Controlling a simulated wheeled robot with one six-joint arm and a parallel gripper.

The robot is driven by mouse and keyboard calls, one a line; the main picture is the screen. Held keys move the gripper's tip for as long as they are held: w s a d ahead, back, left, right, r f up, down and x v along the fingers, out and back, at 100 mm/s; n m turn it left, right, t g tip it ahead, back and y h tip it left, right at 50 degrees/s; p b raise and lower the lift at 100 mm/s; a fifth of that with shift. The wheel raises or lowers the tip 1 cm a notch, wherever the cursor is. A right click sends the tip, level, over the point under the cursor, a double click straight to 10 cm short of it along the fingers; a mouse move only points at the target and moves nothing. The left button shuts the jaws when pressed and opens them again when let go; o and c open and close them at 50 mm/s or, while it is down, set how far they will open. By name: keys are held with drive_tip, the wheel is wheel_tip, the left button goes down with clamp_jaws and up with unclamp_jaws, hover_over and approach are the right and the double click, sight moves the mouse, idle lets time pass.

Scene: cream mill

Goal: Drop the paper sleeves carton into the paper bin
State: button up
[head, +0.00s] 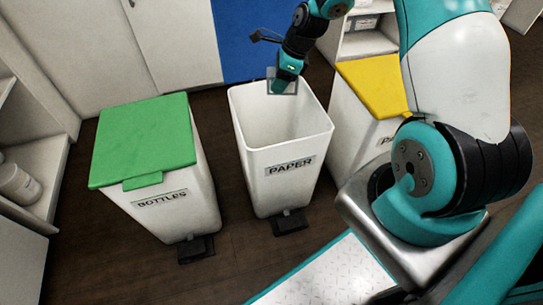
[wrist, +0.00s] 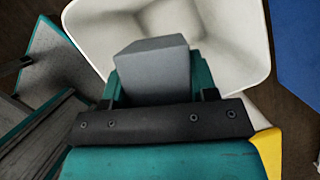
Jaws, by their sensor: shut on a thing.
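The paper bin (head: 285,175) is a tall white bin with a PAPER label and an open top, standing in the middle of the head view. My gripper (head: 284,85) is at its far rim, pointing down. It is shut on a small plain grey carton (head: 294,87). In the wrist view the carton (wrist: 155,75) sits between the teal fingers of my gripper (wrist: 157,90), with the white inside of the paper bin (wrist: 235,45) behind it. The carton overlaps the bin's opening in both views; its exact height over the rim is hard to tell.
A bottles bin (head: 160,190) with a shut green lid stands left of the paper bin. A bin with a yellow lid (head: 372,85) stands close on the right. A blue panel (head: 245,40) and white cabinets (head: 165,40) are behind. Dark floor (head: 225,240) shows between the bins.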

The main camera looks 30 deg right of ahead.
drive_tip(key=f+m+b, duration=0.1)
drive_tip(key=d+f+m+b, duration=0.1)
drive_tip(key=w+f+m+t+h+b, duration=0.1)
drive_tip(key=f+m+b, duration=0.1)
drive_tip(key=shift+w+d, duration=0.1)
drive_tip(key=shift+d, duration=0.2)
wheel_tip(320, 180, down, 6)
drive_tip(key=b, duration=0.7)
drive_tip(key=shift+r, duration=0.1)
drive_tip(key=o, duration=1)
drive_tip(key=p+v, duration=0.7)
drive_tip(key=v, duration=1)
drive_tip(key=shift+r, duration=0.25)
drive_tip(key=shift+a, duration=0.1)
